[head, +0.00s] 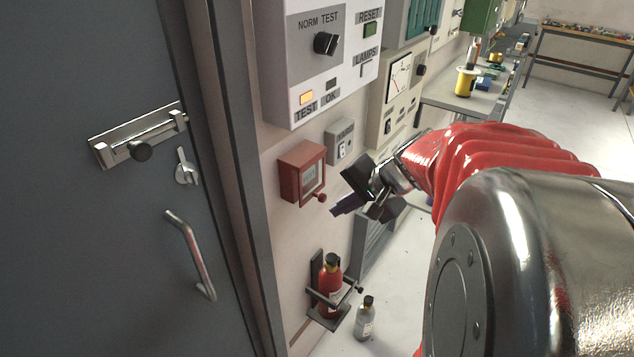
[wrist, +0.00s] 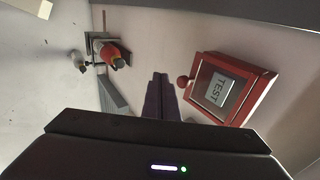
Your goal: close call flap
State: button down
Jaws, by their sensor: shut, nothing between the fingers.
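A small red box (head: 302,172) with a framed front and a round red knob (head: 320,197) at its lower corner is fixed to the wall. It looks like the call flap, and I cannot tell how far its front stands open. In the wrist view the red box (wrist: 243,91) is at the right, with a grey plate reading TEST inside the frame and the knob (wrist: 183,80) on its left side. My gripper (head: 337,208) is shut and empty, its dark purple fingers together. The fingers (wrist: 160,88) are beside the knob, apart from it in the wrist view.
A grey door (head: 90,240) with bolt and handle is at the left. A white control panel (head: 290,60) is above the box, a small grey switch box (head: 340,140) right of it. A red extinguisher bottle (head: 330,285) hangs below; a clear bottle (head: 366,322) stands beside it.

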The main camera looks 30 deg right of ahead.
jog(key=s+d+f, duration=0.1)
jog(key=s+d, duration=0.3)
jog(key=s, duration=0.7)
jog(key=shift+s+d+f, duration=0.3)
jog(key=shift+f, duration=0.1)
